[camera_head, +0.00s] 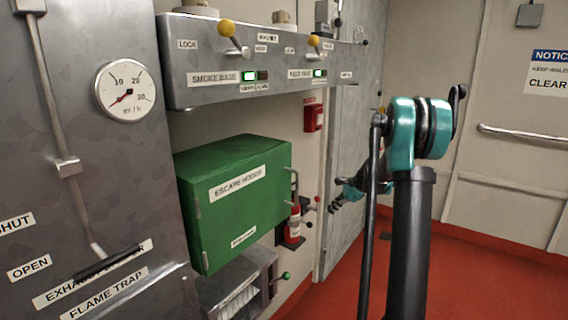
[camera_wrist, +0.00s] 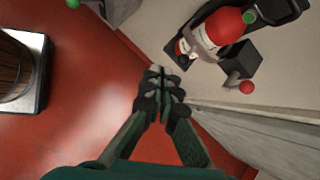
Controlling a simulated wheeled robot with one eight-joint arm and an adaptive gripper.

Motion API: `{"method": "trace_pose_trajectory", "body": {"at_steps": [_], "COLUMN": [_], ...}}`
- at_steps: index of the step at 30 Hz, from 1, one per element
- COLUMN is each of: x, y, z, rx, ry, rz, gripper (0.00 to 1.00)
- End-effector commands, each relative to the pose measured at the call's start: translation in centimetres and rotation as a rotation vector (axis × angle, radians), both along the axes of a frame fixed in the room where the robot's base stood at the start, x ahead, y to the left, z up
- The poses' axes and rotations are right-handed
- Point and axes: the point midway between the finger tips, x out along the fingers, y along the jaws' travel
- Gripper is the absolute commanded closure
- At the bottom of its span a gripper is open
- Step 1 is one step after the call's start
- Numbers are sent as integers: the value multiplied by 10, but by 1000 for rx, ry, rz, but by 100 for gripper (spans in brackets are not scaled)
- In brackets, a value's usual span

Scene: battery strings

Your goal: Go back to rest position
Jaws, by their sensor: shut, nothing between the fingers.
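My arm stands at the right of the head view, with teal joints and a dark upright link. My gripper (camera_head: 336,206) shows small and dark behind the arm, partly hidden, near the grey door panel. In the wrist view my gripper (camera_wrist: 160,78) has its two dark fingertips together over the red floor. Nothing shows between them.
A green escape-hood box (camera_head: 235,200) hangs on the wall at left of the arm. A red fire extinguisher (camera_wrist: 218,30) is close to the gripper. A brown barrel-like object (camera_wrist: 15,68) stands at left. Red floor (camera_head: 480,285) is open at right.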

Motion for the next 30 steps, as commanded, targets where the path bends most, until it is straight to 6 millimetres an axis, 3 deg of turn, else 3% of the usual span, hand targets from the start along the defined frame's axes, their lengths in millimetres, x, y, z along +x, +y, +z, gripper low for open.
{"method": "trace_pose_trajectory", "body": {"at_steps": [6, 14, 24, 30], "x": [-79, -176, -305, -362], "y": [17, 23, 15, 6], "z": [8, 3, -27, -50], "rx": [-195, -428, -726, -863], "ry": [-162, -330, -500, -559], "rz": [244, 567, 1038, 1282], "gripper": [100, 100, 100, 100]}}
